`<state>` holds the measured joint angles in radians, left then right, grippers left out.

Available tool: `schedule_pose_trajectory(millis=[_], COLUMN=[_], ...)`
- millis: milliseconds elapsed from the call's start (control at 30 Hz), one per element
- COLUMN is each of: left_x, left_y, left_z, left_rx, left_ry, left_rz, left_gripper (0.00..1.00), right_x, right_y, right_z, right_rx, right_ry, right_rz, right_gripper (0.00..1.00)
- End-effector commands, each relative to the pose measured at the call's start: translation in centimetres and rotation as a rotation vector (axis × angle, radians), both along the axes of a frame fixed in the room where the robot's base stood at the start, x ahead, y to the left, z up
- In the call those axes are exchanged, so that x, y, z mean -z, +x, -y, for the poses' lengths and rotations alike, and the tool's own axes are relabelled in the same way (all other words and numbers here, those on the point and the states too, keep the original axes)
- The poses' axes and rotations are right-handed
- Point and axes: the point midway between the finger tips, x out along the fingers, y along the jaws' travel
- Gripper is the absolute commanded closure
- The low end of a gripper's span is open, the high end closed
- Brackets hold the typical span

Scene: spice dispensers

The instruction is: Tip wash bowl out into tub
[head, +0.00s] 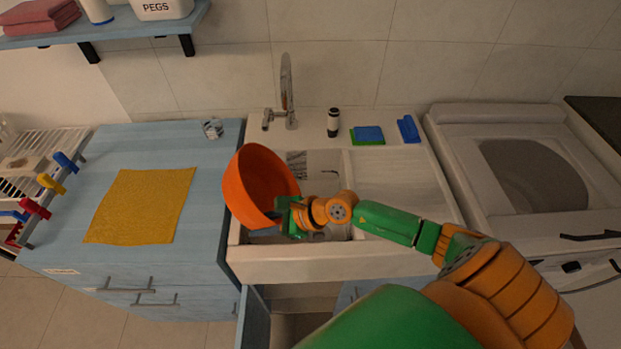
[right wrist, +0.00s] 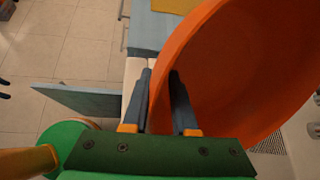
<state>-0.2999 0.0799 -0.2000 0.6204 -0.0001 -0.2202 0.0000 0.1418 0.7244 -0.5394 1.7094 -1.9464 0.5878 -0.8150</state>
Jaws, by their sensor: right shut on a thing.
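The orange wash bowl (head: 258,180) is strongly tilted on its side above the left part of the white sink, with its inside partly showing. The tub seems to be the sink's left basin (head: 325,165), which lies partly behind the bowl and my arm. My right gripper (head: 280,214) is shut on the bowl's rim at its lower right. In the right wrist view the bowl (right wrist: 235,70) fills the right side, with its wall between the two fingers (right wrist: 163,78). No contents show in the bowl. My left gripper is in neither view.
The tap (head: 287,90) stands behind the basin. A dark-capped bottle (head: 333,122), sponges (head: 367,135) and a blue brush or block (head: 408,129) sit on the back ledge. A yellow cloth (head: 140,205) lies on the blue counter at left. A washing machine (head: 530,175) stands at right.

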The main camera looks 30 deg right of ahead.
Motion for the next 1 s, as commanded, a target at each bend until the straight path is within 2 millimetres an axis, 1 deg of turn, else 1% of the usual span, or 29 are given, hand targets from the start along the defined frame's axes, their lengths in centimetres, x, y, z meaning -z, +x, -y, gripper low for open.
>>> schedule_pose_trajectory(millis=[133, 233, 267, 367, 467, 500, 567, 700, 800, 900, 1000], left_x=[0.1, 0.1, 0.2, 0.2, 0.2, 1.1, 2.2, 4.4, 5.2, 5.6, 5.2], left_y=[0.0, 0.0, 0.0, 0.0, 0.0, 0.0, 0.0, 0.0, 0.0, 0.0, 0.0], left_z=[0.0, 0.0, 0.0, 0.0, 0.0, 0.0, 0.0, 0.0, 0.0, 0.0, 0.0], left_rx=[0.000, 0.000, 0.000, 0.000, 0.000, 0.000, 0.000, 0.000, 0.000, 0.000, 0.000], left_ry=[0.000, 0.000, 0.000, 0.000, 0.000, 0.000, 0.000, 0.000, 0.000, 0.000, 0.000], left_rz=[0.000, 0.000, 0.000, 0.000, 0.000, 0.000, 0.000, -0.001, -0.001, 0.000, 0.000], left_gripper=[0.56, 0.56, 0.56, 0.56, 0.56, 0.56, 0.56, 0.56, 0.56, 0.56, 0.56], right_x=[1.4, 3.0, 3.2, 3.1, 2.2, 2.8, 3.5, 4.1, 4.1, 4.0, 3.2], right_y=[0.5, 1.0, 1.2, 2.0, 2.5, 2.6, 2.9, 3.2, 3.3, 3.3, 3.3], right_z=[-1.0, -2.1, -2.6, -4.1, -5.2, -5.6, -6.0, -6.8, -7.0, -7.1, -7.1], right_rx=[-0.001, -0.002, -0.003, -0.001, 0.001, 0.001, 0.003, 0.006, 0.005, 0.006, 0.006], right_ry=[-0.126, -0.248, -0.285, -0.414, -0.529, -0.576, -0.644, -0.769, -0.813, -0.840, -0.851], right_rz=[-0.054, -0.111, -0.127, -0.181, -0.232, -0.255, -0.286, -0.344, -0.368, -0.381, -0.386], right_gripper=[1.00, 1.00, 1.00, 1.00, 1.00, 1.00, 1.00, 1.00, 1.00, 1.00, 1.00])
